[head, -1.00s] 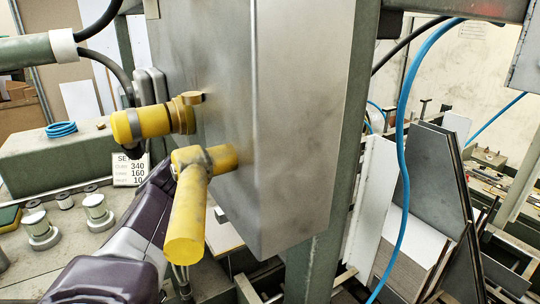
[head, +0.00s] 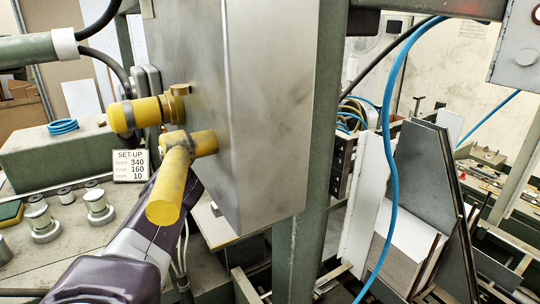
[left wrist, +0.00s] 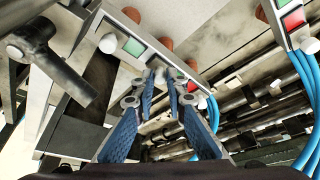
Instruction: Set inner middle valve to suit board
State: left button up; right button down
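Two yellow valve handles are on the side of a grey metal box (head: 265,110) in the head view. The upper yellow handle (head: 138,113) lies roughly level. The lower yellow handle (head: 168,192) hangs toward me from a yellow stub. I cannot tell which is the inner middle valve. A white set-up card (head: 130,166) shows 340, 160 and 10; its small labels are hard to read. My left arm passes behind the lower handle, which hides its gripper there. In the left wrist view my left gripper (left wrist: 162,90) has its blue fingers apart, with nothing seen held. My right gripper is out of view.
Grey and white boards (head: 415,190) stand right of a green post (head: 305,230). A blue hose (head: 388,130) hangs before them. The left wrist view shows a dark T-shaped handle (left wrist: 55,65), a green button (left wrist: 133,46) and blue hoses (left wrist: 305,100).

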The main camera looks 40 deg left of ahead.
pick_arm(q)
jog(key=shift+o, duration=1.2)
jog(key=shift+d+f, duration=0.1)
jog(key=shift+o, duration=1.1)
jog(key=shift+d, duration=0.25)
jog(key=shift+w, duration=0.1)
jog(key=shift+r, duration=0.3)
jog(key=v, duration=1.1)
jog(key=shift+s+r, duration=0.25)
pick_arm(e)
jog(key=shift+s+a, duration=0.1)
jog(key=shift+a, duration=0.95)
pick_arm(q)
jog(key=shift+d, duration=0.1)
